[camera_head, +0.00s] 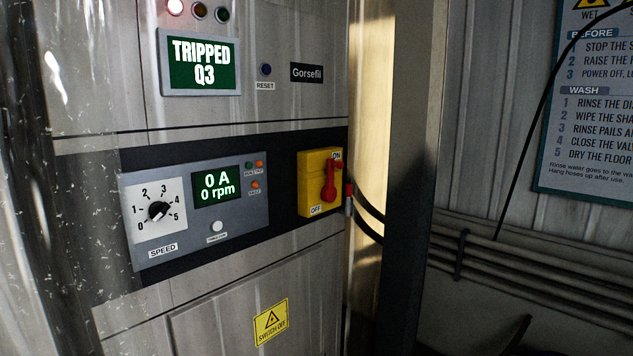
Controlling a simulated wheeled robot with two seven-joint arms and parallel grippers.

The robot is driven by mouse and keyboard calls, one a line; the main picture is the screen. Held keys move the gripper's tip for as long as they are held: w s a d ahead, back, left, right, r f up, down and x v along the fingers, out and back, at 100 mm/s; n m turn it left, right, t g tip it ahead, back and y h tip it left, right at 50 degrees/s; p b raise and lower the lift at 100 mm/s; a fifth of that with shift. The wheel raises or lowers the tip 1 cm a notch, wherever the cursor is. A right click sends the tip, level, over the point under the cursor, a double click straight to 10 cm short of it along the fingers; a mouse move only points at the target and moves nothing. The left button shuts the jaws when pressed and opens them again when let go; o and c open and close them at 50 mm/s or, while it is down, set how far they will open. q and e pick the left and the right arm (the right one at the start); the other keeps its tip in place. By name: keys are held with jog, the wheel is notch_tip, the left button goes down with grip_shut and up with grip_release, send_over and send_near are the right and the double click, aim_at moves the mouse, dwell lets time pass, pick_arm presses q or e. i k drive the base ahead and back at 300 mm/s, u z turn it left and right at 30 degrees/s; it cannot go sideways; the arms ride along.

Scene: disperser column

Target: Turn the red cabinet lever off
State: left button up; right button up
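The red cabinet lever (330,181) is mounted on a yellow switch plate (308,183) at the right end of the dark control strip. It stands nearly upright. Its narrow upper end is at the ON label (337,155), and its wider part is near the plate's middle. The OFF label (316,210) at the plate's lower edge is uncovered. Neither of my grippers is in view, and nothing touches the lever.
The speed panel (195,210) left of the lever reads 0 A, 0 rpm. Black cables (369,215) and a dark post (408,180) stand right of the lever. The space before the lever looks clear.

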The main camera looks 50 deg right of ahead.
aim_at(328, 194)
jog(key=k, duration=0.3)
jog(key=z, duration=1.7)
jog(key=i, duration=0.5)
